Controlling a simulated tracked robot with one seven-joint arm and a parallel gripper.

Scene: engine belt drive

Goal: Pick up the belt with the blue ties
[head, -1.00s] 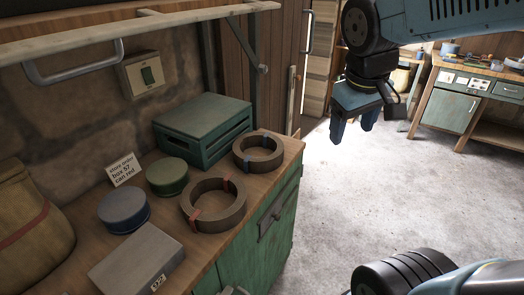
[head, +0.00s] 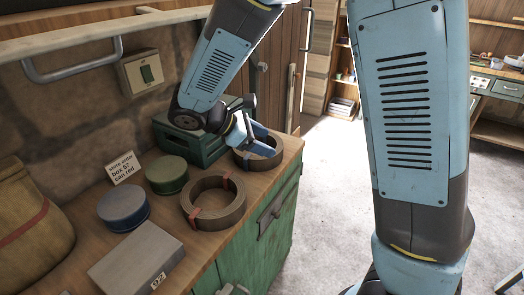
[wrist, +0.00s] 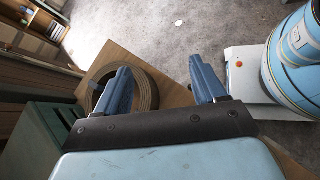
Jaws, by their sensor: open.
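The belt with the blue ties is the smaller dark coil (head: 242,162), lying flat near the far right end of the bench, below my gripper. Its blue ties are hard to see now. My gripper (head: 264,143) is open and points down at this coil. In the wrist view, the coil (wrist: 148,88) shows between the fingers of my gripper (wrist: 160,68). The left finger overlaps the coil and the right finger is beyond its outer side. I cannot tell the height of the fingertips above it. Nothing is held.
A larger coiled belt with red ties (head: 201,217) lies nearer on the bench (head: 185,279). A green crate (head: 172,138) stands beside my gripper. A green tin (head: 167,175), a blue tin (head: 123,209), a grey box (head: 137,259) and a note card (head: 122,168) are to the left.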

